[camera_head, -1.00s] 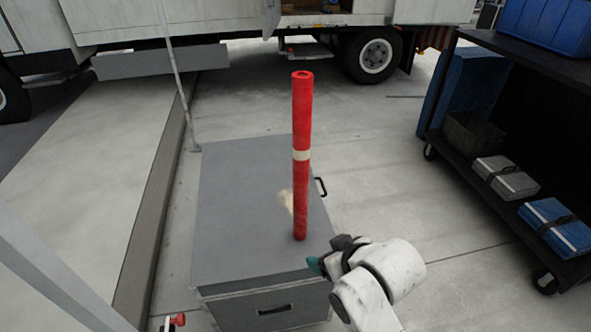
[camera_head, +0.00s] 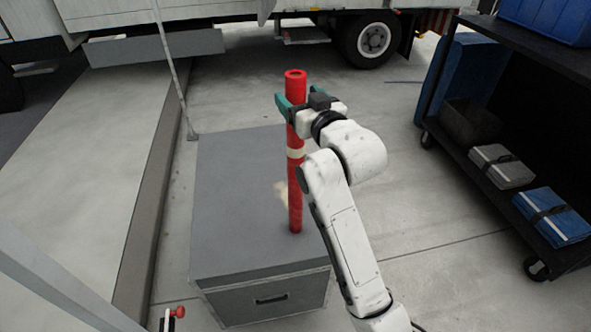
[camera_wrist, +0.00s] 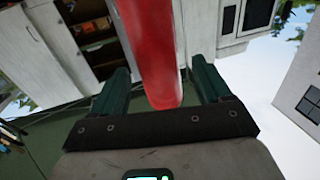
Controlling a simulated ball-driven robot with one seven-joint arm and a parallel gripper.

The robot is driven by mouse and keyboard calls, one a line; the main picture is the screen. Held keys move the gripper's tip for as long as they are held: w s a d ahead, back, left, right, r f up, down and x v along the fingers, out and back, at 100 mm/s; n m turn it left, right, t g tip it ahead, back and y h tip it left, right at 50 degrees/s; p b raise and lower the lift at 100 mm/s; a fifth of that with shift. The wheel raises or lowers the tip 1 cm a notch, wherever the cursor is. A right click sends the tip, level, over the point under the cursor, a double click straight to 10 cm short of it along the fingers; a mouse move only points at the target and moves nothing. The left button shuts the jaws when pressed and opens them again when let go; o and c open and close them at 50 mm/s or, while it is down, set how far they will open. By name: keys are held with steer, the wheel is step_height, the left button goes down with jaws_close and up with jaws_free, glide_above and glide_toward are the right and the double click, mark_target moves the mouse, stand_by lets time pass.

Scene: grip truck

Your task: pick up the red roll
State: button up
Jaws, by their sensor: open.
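The red roll (camera_head: 295,200) stands upright on the grey case (camera_head: 235,205), with a pale band around its middle. My gripper (camera_head: 290,104) is at the upper part of the roll, a little below its top end. Its green fingers are apart, one on each side of the roll in the head view. In the wrist view the red roll (camera_wrist: 150,50) shows between the two open green fingers (camera_wrist: 160,88). I cannot tell whether either finger touches it.
A cart (camera_head: 470,150) with a blue bin (camera_head: 550,18) and folded packs stands at the right. A truck (camera_head: 230,15) is behind. A thin pole (camera_head: 172,70) rises behind the case. The concrete floor between case and cart is clear.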

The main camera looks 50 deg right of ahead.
steer(key=shift+p+x, duration=0.45)
steer(key=shift+x, duration=1.8)
steer(key=shift+r, duration=0.15)
jaws_close()
